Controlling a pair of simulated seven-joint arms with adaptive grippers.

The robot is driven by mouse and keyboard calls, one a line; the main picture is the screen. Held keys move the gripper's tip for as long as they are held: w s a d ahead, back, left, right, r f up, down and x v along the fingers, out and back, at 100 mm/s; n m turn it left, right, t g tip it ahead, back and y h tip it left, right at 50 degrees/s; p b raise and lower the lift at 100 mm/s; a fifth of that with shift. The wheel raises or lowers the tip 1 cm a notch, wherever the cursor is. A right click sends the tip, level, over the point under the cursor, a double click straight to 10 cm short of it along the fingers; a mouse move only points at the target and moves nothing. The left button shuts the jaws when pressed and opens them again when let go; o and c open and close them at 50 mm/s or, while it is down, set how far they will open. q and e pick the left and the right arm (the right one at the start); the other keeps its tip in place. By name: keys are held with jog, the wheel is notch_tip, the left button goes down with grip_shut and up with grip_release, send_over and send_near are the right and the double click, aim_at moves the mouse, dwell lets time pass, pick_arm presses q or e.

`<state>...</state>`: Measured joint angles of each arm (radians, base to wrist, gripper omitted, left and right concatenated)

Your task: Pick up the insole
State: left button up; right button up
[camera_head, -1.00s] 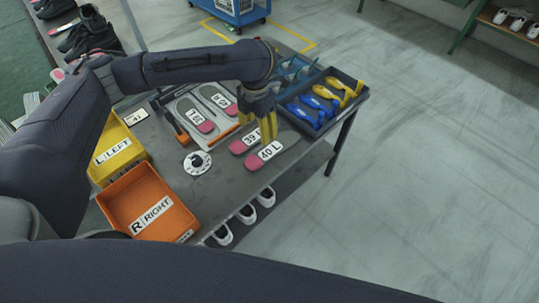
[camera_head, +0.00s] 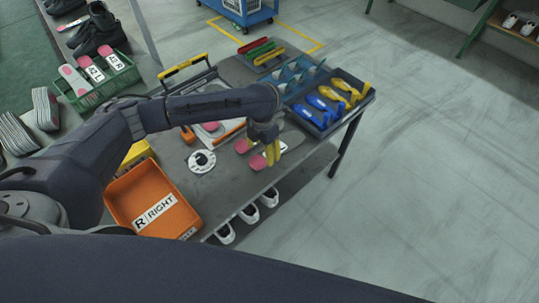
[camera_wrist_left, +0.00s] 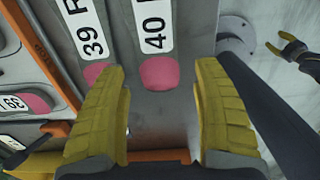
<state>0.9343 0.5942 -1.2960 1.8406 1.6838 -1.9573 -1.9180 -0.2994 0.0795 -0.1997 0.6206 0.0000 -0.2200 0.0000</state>
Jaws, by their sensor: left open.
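Two flat insoles with pink heels and white labels lie side by side on the grey table: insole 39 (camera_wrist_left: 84,32) and insole 40 (camera_wrist_left: 160,73). They also show in the head view, insole 39 (camera_head: 242,146) and insole 40 (camera_head: 257,162), partly covered by my gripper. My left gripper (camera_head: 271,153) points down over insole 40. In the left wrist view its yellow fingers (camera_wrist_left: 163,80) are open and apart, with insole 40's pink heel between them in the picture. Small yellow prongs (camera_wrist_left: 291,48) at that view's right edge look like my right gripper; their opening is unclear.
An orange RIGHT bin (camera_head: 150,199) and a partly hidden yellow bin (camera_head: 137,152) stand at left. A dark tray (camera_head: 361,98) of blue and yellow pieces is behind right. White shoes (camera_head: 249,213) sit on the lower shelf.

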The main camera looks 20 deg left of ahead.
aim_at(262, 159)
pick_arm(q)
jog(key=shift+a+f, duration=0.2)
jog(key=shift+f, duration=2.3)
jog(key=shift+c, duration=0.4)
jog(key=c, duration=0.8)
